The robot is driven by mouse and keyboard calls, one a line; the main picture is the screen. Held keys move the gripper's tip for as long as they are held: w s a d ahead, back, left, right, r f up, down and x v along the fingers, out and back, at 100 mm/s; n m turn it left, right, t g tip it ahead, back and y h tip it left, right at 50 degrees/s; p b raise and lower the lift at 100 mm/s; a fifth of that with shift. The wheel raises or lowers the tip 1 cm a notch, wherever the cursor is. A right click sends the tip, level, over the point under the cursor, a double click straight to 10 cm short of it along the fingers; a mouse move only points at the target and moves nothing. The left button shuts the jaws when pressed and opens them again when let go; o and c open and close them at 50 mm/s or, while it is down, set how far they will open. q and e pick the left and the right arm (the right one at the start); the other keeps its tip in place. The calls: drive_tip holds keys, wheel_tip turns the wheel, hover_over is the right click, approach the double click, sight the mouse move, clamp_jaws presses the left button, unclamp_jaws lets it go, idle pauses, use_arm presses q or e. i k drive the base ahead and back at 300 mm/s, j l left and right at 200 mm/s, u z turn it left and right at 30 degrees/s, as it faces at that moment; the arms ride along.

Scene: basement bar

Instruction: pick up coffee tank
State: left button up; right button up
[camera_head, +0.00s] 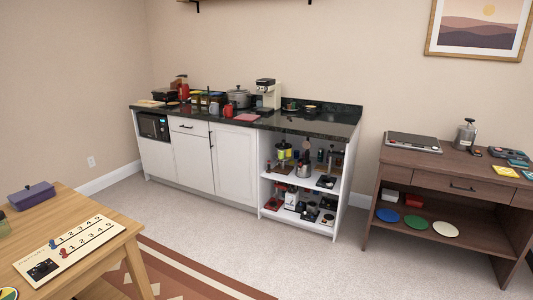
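No thing is clearly marked as the coffee tank. A grey metal canister with a dark top (466,134) stands upright on the brown desk at the right. A cream and black coffee machine (266,94) stands on the dark counter at the back. A silver kettle-like pot (304,166) sits on the upper open shelf of the white cabinet. I cannot tell which of these is the tank. Neither of my grippers is in view.
The brown desk (450,170) also bears a flat grey device (413,142) and small items. A wooden table (105,252) with a game board fills the lower left. A patterned rug (185,272) lies beside it. Carpet is clear between the cabinet, desk and table.

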sight(259, 94)
drive_tip(key=i, duration=3.8)
drive_tip(key=u, duration=0.15)
